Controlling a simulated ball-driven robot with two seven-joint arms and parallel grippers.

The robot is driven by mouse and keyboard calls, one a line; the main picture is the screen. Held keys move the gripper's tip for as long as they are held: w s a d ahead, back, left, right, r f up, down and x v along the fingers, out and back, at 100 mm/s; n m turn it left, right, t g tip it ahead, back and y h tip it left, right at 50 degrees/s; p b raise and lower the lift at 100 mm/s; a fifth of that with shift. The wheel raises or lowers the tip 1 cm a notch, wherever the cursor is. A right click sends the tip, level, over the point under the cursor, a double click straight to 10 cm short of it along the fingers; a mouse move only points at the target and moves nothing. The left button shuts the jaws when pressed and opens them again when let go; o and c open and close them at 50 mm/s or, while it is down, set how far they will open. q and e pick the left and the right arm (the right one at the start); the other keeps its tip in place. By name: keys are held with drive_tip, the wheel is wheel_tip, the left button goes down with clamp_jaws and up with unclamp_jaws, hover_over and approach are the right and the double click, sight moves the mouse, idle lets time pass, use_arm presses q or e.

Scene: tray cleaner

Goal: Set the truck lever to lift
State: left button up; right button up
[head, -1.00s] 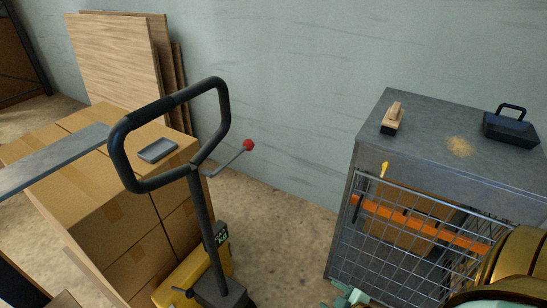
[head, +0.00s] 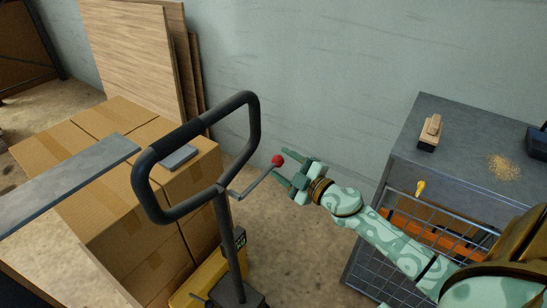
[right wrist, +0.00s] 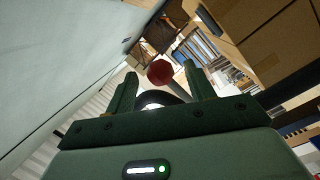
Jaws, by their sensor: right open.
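The truck lever (head: 250,186) is a thin grey rod with a red ball knob (head: 278,160). It sticks out to the right from the post of the black looped truck handle (head: 250,130). My right gripper (head: 282,166) is open, with its fingers pointing left at the knob. In the right wrist view the red knob (right wrist: 160,72) appears between the two open fingertips (right wrist: 160,80). I cannot tell whether a finger touches it. My left gripper is not in view.
Stacked cardboard boxes (head: 120,190) stand left of the handle, with a small grey pad (head: 178,157) on top. A grey cabinet (head: 460,140) with a wire mesh front stands at right, bearing a brush (head: 430,130). Wooden boards (head: 135,55) lean on the wall.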

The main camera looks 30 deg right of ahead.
sight(273, 158)
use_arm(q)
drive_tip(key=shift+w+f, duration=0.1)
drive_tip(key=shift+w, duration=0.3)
use_arm(e)
drive_tip(key=shift+w+a, duration=0.25)
drive_tip(key=shift+w, duration=0.85)
drive_tip(key=shift+w+a, duration=0.2)
drive_tip(key=shift+w, duration=0.85)
clamp_jaws()
drive_tip(key=shift+f+m, duration=0.6)
drive_tip(key=shift+f, duration=0.2)
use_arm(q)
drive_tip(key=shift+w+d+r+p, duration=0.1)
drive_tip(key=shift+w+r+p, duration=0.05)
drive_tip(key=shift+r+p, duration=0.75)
use_arm(e)
wheel_tip(273, 158, down, 6)
drive_tip(key=s+a+m+g, duration=0.1)
drive_tip(key=a+m, duration=0.1)
drive_tip(key=m, duration=0.2)
drive_tip(key=shift+f+m, duration=0.25)
drive_tip(key=shift+m, duration=0.05)
drive_tip(key=shift+f, duration=0.1)
unclamp_jaws()
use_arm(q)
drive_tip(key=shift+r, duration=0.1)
use_arm(e)
drive_tip(key=shift+s, duration=0.1)
